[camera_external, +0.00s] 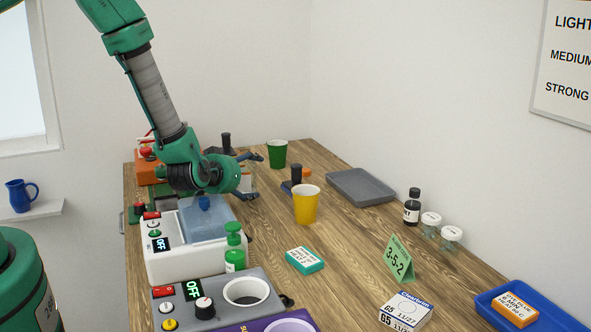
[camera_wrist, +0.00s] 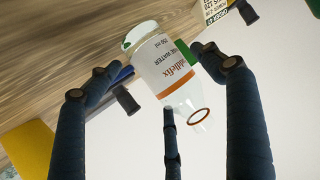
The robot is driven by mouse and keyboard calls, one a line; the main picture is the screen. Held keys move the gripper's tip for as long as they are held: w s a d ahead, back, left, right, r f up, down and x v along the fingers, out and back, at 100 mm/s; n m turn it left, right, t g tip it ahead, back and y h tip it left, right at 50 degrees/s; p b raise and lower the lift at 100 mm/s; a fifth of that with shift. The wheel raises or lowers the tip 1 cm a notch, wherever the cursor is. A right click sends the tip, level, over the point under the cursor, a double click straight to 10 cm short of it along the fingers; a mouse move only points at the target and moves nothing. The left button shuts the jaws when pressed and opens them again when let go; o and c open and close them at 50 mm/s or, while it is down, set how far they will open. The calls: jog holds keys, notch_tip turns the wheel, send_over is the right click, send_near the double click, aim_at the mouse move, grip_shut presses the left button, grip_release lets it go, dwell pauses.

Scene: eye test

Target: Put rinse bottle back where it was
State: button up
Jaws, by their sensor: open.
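The rinse bottle (camera_wrist: 168,68) is clear with a white label reading "WATER 250 ml" and an orange-brown ring at its narrow end. In the wrist view it lies between the spread dark fingers of my gripper (camera_wrist: 162,82), which is open. The finger on the right overlaps or nearly meets the bottle's edge; I cannot tell whether they touch. In the outside view my gripper (camera_external: 246,161) is low over the far part of the table, behind the white bath with the blue lid. A pale bottle (camera_external: 247,180) shows there, partly hidden by my gripper.
A green cup (camera_external: 277,154), a yellow cup (camera_external: 306,205) and a grey tray (camera_external: 361,187) stand nearby on the wooden table. The white bath (camera_external: 183,266) and a green-capped bottle (camera_external: 234,260) are in front. Bare wood lies around the teal box (camera_external: 304,260).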

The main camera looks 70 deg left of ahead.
aim_at(246, 150)
jog(key=shift+s+d+r+p, duration=0.15)
jog(key=shift+r+p, duration=0.1)
jog(key=shift+r, duration=1)
jog(key=shift+s+d+r+p, duration=0.1)
jog(key=shift+r+p, duration=0.1)
jog(key=shift+r, duration=1.05)
jog(key=shift+s+d+r+p, duration=0.15)
jog(key=shift+r+p, duration=0.1)
jog(key=shift+r, duration=1)
jog(key=shift+w+d+r, duration=0.2)
jog(key=shift+w+r, duration=0.05)
jog(key=shift+r, duration=0.1)
jog(key=d+r+m+t+h, duration=0.1)
jog(key=d+r+m+h, duration=0.45)
jog(key=d+r, duration=1)
jog(key=s+d+r+m+g+h, duration=0.1)
jog(key=s+d+r+h, duration=0.3)
jog(key=s+d+r, duration=0.65)
jog(key=s+r+m+g, duration=0.1)
jog(key=s+m+g, duration=0.2)
jog(key=s, duration=2.3)
jog(key=shift+d+r+g, duration=0.25)
jog(key=shift+d+g, duration=0.1)
jog(key=shift+g, duration=0.05)
